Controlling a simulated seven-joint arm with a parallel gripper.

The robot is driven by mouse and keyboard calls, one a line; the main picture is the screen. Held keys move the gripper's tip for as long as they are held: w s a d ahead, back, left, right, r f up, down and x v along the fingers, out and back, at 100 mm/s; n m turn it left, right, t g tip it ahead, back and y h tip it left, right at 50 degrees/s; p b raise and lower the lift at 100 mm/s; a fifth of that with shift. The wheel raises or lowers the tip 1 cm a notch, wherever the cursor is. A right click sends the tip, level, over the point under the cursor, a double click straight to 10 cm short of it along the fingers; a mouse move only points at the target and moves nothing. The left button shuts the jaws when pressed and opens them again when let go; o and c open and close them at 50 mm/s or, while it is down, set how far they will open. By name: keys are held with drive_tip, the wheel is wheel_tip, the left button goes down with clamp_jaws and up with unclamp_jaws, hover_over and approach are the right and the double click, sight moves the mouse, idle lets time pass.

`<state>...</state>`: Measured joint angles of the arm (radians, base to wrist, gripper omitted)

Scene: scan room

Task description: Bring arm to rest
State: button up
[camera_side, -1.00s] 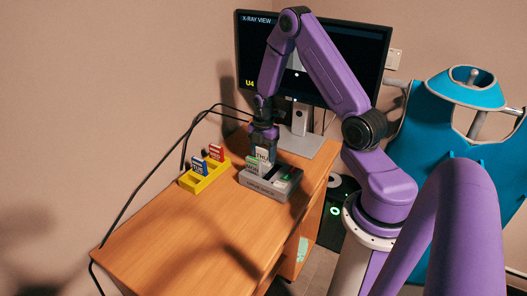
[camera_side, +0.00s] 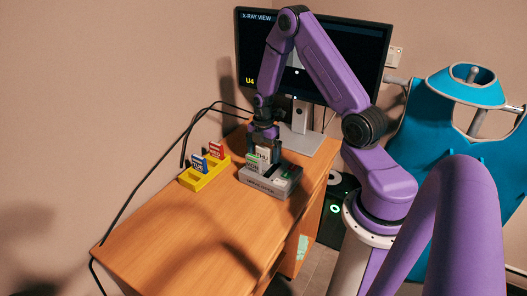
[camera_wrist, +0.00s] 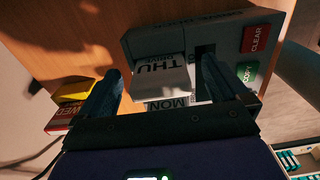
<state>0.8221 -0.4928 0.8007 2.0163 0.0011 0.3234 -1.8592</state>
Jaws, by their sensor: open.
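My gripper (camera_side: 264,150) is low over the grey reader box (camera_side: 270,187) on the desk. Its two dark fingers (camera_wrist: 160,72) are spread apart in the wrist view, on either side of a white card marked THU (camera_wrist: 160,80). The THU card (camera_side: 263,155) stands in the box, beside a MON card (camera_wrist: 168,104) that is partly hidden behind it. I cannot tell whether a finger touches the THU card.
A yellow rack (camera_side: 187,182) to the left holds a blue card (camera_side: 199,164) and a red card (camera_side: 216,150). A monitor (camera_side: 350,50) stands behind on the desk. The near desk surface (camera_side: 190,235) is clear. A teal apron (camera_side: 440,130) hangs at right.

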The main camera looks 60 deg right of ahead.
drive_tip(key=shift+r, duration=0.1)
drive_tip(key=shift+r, duration=3.45)
drive_tip(key=shift+a+r, duration=0.1)
drive_tip(key=shift+a, duration=0.15)
drive_tip(key=s+a+r+m, duration=0.1)
drive_tip(key=s+a+r, duration=0.25)
drive_tip(key=a, duration=0.55)
drive_tip(key=s+a+r+m, duration=0.1)
drive_tip(key=s+a+r, duration=0.1)
drive_tip(key=a+r, duration=0.5)
drive_tip(key=s+a+r+m, duration=0.1)
drive_tip(key=s+a, duration=0.3)
drive_tip(key=s, duration=0.5)
drive_tip(key=s+a+r+m, duration=0.2)
drive_tip(key=s+a, duration=0.3)
drive_tip(key=s, duration=0.5)
drive_tip(key=shift+s+a+r, duration=0.2)
drive_tip(key=shift+a+r, duration=0.05)
drive_tip(key=shift+a, duration=0.05)
